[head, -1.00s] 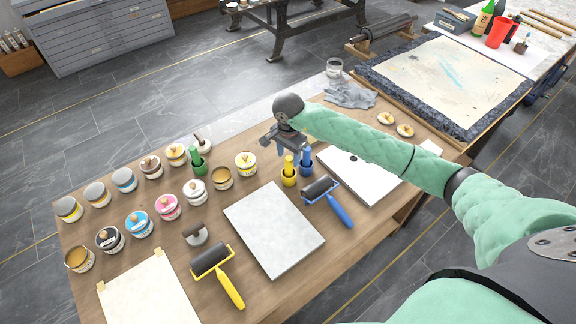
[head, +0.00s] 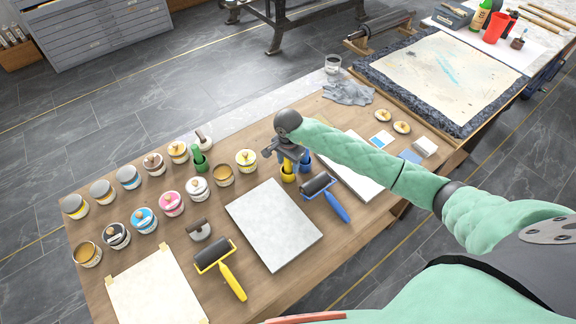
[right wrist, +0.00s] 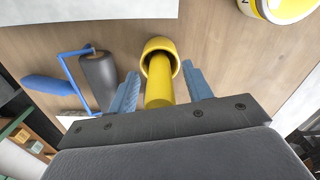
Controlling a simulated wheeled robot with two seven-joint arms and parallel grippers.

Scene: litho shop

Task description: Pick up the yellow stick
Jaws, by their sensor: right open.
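The yellow stick (right wrist: 159,84) stands in a small yellow cup (right wrist: 157,47) on the wooden table. In the right wrist view it lies between the two blue fingers of my right gripper (right wrist: 160,88), with a gap on both sides. My right gripper is open. In the head view my right gripper (head: 287,160) is over the yellow cup (head: 288,172) and hides much of the stick. My left gripper is not in view.
A blue-handled roller (head: 334,204), a yellow-lidded can (head: 246,160) and a grey slab (head: 272,222) are close by. Several ink cans cover the table's left part.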

